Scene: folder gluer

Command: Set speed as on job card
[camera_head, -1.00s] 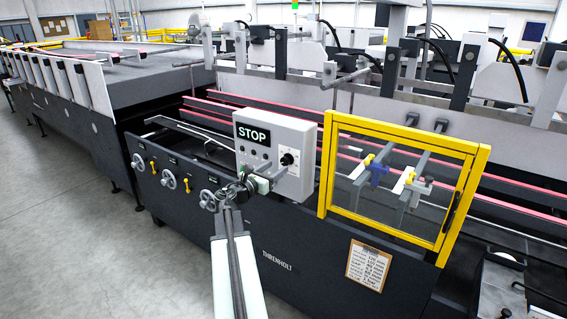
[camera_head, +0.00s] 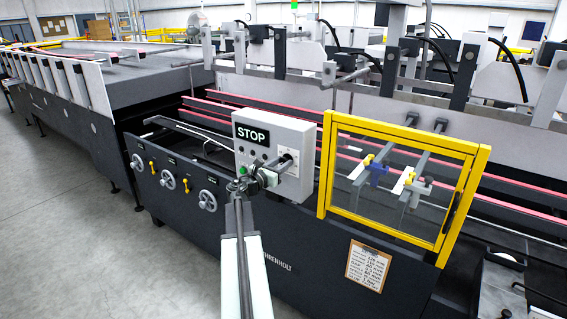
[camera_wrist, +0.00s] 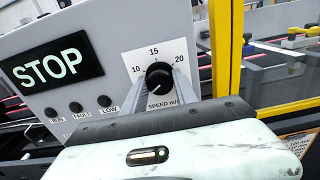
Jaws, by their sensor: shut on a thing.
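The black speed knob (camera_wrist: 158,75) sits on a white dial plate (camera_wrist: 150,55) marked 10, 15 and 20, with "SPEED" printed below. My gripper (camera_wrist: 162,82) has one finger on each side of the knob and is shut on it. A white mark on the knob's face seems to point up, roughly toward 15. In the head view my gripper (camera_head: 282,163) reaches the grey control box (camera_head: 304,135) and mostly hides the knob. The job card (camera_head: 368,266) hangs on a clipboard on the dark machine side, lower right; its writing is too small to read.
A STOP sign (camera_wrist: 52,68) is on the box, left of the dial. Below it are RUN, FAULT and LOW lamps (camera_wrist: 76,107). A yellow-framed guard (camera_head: 325,165) stands close right of the box. Handwheels (camera_head: 208,200) line the machine side at left. The floor at left is clear.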

